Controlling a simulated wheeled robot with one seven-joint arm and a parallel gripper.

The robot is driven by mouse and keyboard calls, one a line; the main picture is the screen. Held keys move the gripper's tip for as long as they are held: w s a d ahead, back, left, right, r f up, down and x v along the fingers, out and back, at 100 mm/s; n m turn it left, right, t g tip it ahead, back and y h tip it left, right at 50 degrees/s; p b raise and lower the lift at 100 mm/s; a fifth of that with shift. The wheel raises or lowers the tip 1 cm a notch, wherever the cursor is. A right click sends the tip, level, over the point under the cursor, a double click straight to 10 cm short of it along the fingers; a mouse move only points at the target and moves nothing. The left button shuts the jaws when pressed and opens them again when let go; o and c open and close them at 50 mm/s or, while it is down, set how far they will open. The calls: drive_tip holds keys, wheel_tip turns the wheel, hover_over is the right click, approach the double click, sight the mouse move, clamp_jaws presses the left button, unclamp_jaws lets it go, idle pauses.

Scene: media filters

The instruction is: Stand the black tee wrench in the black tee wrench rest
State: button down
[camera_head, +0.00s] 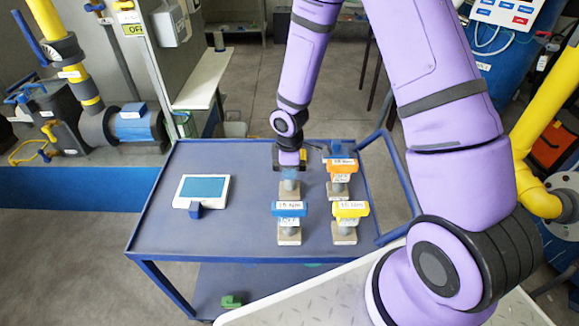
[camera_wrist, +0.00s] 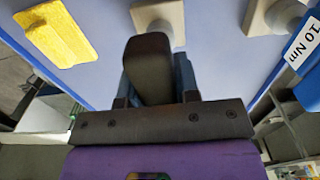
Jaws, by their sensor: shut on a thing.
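My gripper (camera_head: 289,172) points down over the back middle of the blue cart, above a rest with a pale square base (camera_head: 289,195). In the wrist view my gripper (camera_wrist: 155,85) is shut on a dark block, which I take for the handle of the black tee wrench (camera_wrist: 148,65). Its lower part is hidden there. A pale base (camera_wrist: 172,12) shows just beyond the handle. No label is readable on this rest, so I cannot tell for sure that it is the black one. Whether the wrench touches the rest is also unclear.
Labelled blue (camera_head: 290,208), yellow (camera_head: 350,209) and orange (camera_head: 341,166) tee wrenches stand in nearby rests. A blue item (camera_head: 342,150) stands behind the orange one. A yellow block (camera_wrist: 57,32) lies near my gripper. A tablet (camera_head: 203,188) lies left; the cart's middle left is clear.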

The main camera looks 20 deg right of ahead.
drive_tip(key=shift+f, duration=0.45)
drive_tip(key=c, duration=0.8)
unclamp_jaws()
wheel_tip(320, 180, up, 11)
drive_tip(key=shift+r, duration=0.1)
drive_tip(key=s+d+r+m+t+h, duration=0.1)
drive_tip(key=s+d+r+m, duration=0.15)
drive_tip(key=r, duration=0.65)
drive_tip(key=s+d+r+m+t, duration=0.15)
drive_tip(key=s+r+m, duration=0.25)
drive_tip(key=r, duration=0.5)
drive_tip(key=s+d+r+m+t, duration=0.1)
drive_tip(key=s+r+m, duration=0.1)
drive_tip(key=s+r, duration=0.2)
drive_tip(key=s+d+r+m, duration=0.1)
drive_tip(key=s+r+m, duration=0.1)
drive_tip(key=s+r, duration=0.2)
drive_tip(key=s+d+r+m+t+y, duration=0.1)
drive_tip(key=s+r+m, duration=0.2)
drive_tip(key=s, duration=0.6)
drive_tip(key=shift+s+r+t, duration=0.3)
drive_tip(key=shift+r+t, duration=0.05)
drive_tip(key=shift+r, duration=0.3)
